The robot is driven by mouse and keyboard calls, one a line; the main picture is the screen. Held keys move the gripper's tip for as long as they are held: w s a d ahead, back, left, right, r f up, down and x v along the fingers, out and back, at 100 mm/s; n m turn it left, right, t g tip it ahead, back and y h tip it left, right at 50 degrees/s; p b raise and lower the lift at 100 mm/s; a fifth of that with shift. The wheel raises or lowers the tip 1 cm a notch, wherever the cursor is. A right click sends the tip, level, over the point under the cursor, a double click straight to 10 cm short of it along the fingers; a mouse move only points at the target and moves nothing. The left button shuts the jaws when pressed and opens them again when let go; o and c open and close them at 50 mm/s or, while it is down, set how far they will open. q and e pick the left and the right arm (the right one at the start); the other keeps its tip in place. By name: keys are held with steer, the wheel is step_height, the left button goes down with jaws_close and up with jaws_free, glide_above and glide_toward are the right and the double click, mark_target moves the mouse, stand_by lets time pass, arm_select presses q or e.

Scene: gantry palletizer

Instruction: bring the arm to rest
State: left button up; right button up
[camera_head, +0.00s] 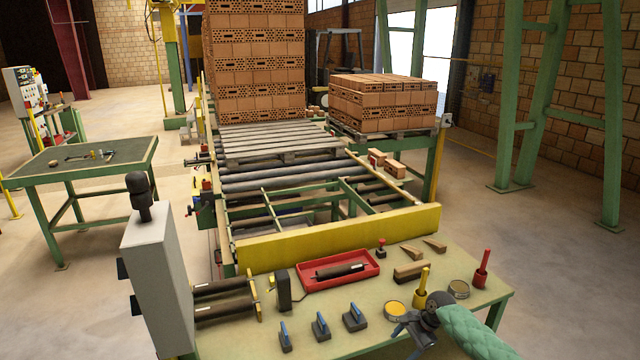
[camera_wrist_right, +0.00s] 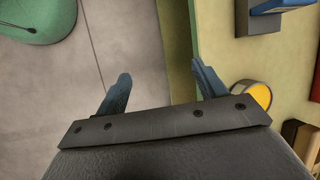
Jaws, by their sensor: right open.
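My right arm comes in from the bottom right of the head view in a green padded sleeve. Its gripper (camera_head: 408,332) is over the front right edge of the green workbench (camera_head: 468,302). In the right wrist view the gripper (camera_wrist_right: 162,86) has its two blue-grey fingers wide apart with nothing between them. One finger is over the bench edge and the other finger over the floor side. My left gripper is not in view.
Near the gripper are a yellow-topped tin (camera_head: 395,308), a yellow-handled tool (camera_head: 421,288) and several blue-handled blocks (camera_head: 354,317). A red tray (camera_head: 338,271) holds a dark roller. Behind are a yellow barrier (camera_head: 340,238) and brick stacks (camera_head: 383,103). The floor at right is clear.

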steer(key=s+a+f+n+h+b, duration=0.1)
steer(key=s+a+f+n+b, duration=0.15)
steer(key=s+f, duration=0.7)
steer(key=s+a+f+n+t+b, duration=0.1)
steer(key=s+a+f+n+b, duration=0.3)
steer(key=f, duration=1)
steer(key=s+d+f+n+h+b, duration=0.1)
steer(key=s+f, duration=0.8)
steer(key=f, duration=0.3)
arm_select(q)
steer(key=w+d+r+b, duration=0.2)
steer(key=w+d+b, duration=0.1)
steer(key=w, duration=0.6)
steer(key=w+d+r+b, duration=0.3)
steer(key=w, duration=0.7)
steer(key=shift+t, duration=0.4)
arm_select(e)
steer(key=s+f+n+h, duration=0.1)
steer(key=s+f+n, duration=0.1)
steer(key=s+f, duration=0.4)
steer(key=s+a+f+n, duration=0.1)
steer(key=s+f+n, duration=0.2)
steer(key=s, duration=1)
steer(key=s+f+n+h, duration=0.1)
steer(key=s+f+n, duration=0.1)
steer(key=s+f, duration=0.8)
steer(key=shift+a+n+h, duration=0.15)
steer(key=shift+n+h, duration=0.15)
steer(key=shift+n, duration=0.05)
